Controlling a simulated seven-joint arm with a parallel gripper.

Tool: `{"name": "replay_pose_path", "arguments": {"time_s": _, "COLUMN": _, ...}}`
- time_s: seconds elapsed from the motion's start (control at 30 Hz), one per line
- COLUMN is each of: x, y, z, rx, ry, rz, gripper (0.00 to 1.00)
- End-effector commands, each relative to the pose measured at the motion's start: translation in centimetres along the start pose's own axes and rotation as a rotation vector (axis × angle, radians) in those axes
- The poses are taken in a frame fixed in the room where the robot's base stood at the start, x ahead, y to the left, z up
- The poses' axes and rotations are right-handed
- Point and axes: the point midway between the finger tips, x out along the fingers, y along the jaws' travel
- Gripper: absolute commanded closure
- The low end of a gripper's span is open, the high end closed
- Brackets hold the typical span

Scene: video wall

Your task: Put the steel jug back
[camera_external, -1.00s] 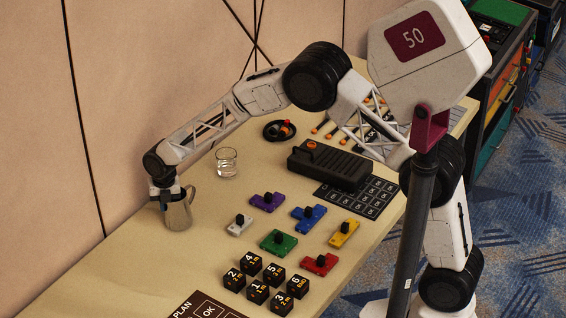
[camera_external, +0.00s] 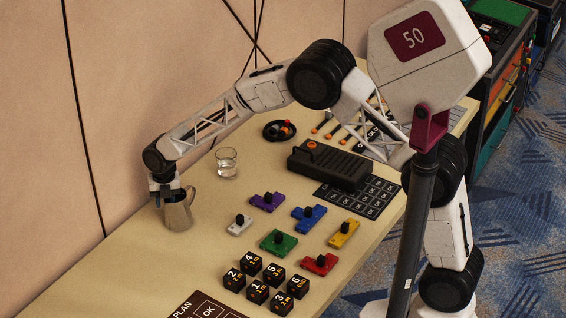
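The steel jug (camera_external: 178,215) stands upright near the table's left end, close to the wall. The fingers are small and dark here and partly merge with the jug. I cannot tell whether they touch it or how far apart they are.
A glass of water (camera_external: 227,163) stands behind and right of the jug. Coloured blocks with black knobs, such as the green one (camera_external: 279,242), and several black number cubes (camera_external: 258,290) lie to the right and front. The table (camera_external: 120,270) is bare left of the cubes.

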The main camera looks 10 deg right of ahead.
Motion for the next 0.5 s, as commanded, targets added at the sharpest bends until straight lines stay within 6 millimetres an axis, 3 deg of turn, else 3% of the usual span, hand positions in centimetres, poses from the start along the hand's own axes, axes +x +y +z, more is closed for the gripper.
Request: {"name": "replay_pose_path", "arguments": {"time_s": 0.5, "x": -8.0, "y": 0.0, "z": 0.0, "rx": 0.0, "ry": -0.001, "rz": 0.001, "gripper": 0.66}}
